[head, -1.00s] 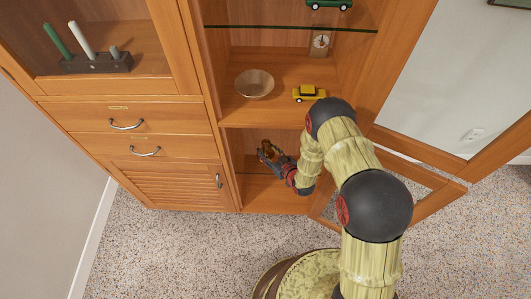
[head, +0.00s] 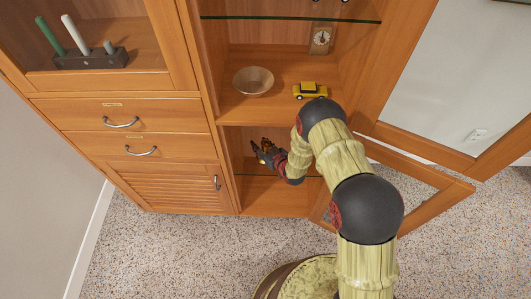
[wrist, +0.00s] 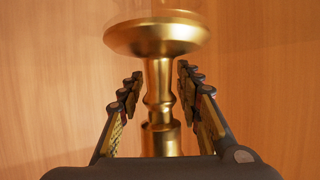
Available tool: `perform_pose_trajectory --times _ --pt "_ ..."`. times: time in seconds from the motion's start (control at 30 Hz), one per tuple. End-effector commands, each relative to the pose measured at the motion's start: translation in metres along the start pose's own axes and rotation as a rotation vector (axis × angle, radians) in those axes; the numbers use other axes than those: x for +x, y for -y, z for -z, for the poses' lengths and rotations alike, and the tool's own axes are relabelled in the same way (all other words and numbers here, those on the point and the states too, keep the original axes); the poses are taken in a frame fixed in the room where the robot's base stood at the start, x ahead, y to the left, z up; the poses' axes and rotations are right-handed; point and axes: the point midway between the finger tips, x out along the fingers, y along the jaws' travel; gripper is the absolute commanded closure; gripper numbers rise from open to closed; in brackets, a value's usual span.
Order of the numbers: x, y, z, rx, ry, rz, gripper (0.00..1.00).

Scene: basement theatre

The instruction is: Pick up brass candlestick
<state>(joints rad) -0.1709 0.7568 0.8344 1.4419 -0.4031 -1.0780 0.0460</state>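The brass candlestick (wrist: 160,90) stands in the middle of the wrist view, with a wide gold cup at its top and a narrow turned stem below. My gripper (wrist: 158,88) is open, with one finger on each side of the stem and a visible gap on both sides. The lower end of the candlestick is hidden behind the gripper's body. In the head view my gripper (head: 262,150) reaches into the lower cabinet compartment, and only a small gold bit of the candlestick (head: 266,143) shows there.
The compartment's wooden shelf and walls are close around my gripper. An open glass-paned door (head: 410,185) is at the right of my arm.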

Motion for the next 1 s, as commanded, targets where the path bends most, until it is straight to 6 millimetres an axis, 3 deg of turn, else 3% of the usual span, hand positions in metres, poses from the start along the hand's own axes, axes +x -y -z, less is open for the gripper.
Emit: perform_pose_trajectory --times 0.57,1.0 --pt "-0.0002 -0.0001 -0.0002 0.000 0.000 0.000 1.00" --pt "-0.0002 0.0002 -0.0004 0.000 0.000 0.000 1.00"
